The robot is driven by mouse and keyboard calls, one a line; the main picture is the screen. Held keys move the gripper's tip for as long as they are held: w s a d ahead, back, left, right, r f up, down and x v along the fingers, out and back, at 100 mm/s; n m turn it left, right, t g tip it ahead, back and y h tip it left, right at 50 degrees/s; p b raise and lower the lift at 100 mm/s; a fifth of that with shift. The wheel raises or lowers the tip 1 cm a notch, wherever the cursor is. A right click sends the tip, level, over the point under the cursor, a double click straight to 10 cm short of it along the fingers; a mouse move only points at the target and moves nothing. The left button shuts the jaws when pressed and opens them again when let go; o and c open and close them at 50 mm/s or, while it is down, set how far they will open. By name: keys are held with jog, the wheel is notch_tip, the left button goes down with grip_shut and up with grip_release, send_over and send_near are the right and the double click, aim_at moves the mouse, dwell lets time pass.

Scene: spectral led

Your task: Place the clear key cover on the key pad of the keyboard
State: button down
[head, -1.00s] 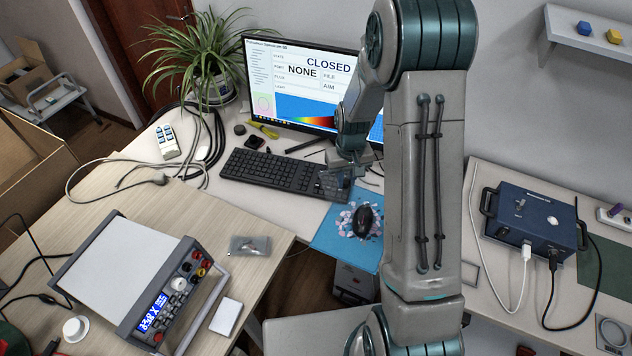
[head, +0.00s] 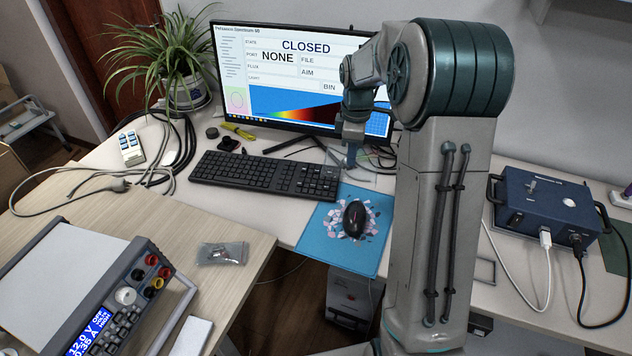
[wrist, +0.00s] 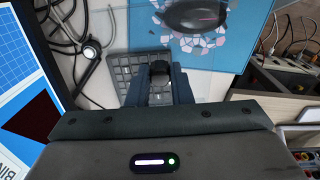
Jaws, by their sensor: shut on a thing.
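The black keyboard (head: 245,172) lies on the white desk in front of the monitor. Its key pad (head: 316,184) is the right end block, and part of it shows in the wrist view (wrist: 126,75). My gripper (head: 351,160) is above the desk, just right of and behind the key pad in the head view. In the wrist view, my gripper (wrist: 160,82) points down and its fingers are shut on a dark round knob (wrist: 160,68), apparently the grip of the clear key cover. The clear sheet itself is hard to make out against the desk and mat.
A black mouse (head: 356,218) sits on a blue patterned mat (head: 318,237) right of the keyboard. The monitor (head: 300,75) stands close behind my gripper. Cables (head: 384,155) lie to the right, and a blue box (head: 548,215) stands farther right.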

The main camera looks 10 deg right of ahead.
jog(key=w+a+f, duration=0.2)
jog(key=w+a+f+p, duration=0.1)
jog(key=w+a+f, duration=0.1)
jog(key=w+a, duration=0.1)
jog(key=w+a+f, duration=0.2)
jog(key=w, duration=0.1)
jog(key=shift+w+a+f, duration=0.1)
jog(key=shift+a+f, duration=0.2)
jog(key=shift+f, duration=0.05)
jog(key=shift+f+p, duration=0.3)
jog(key=shift+f, duration=1.7)
jog(key=shift+f, duration=0.15)
jog(key=c, duration=1.3)
grip_release()
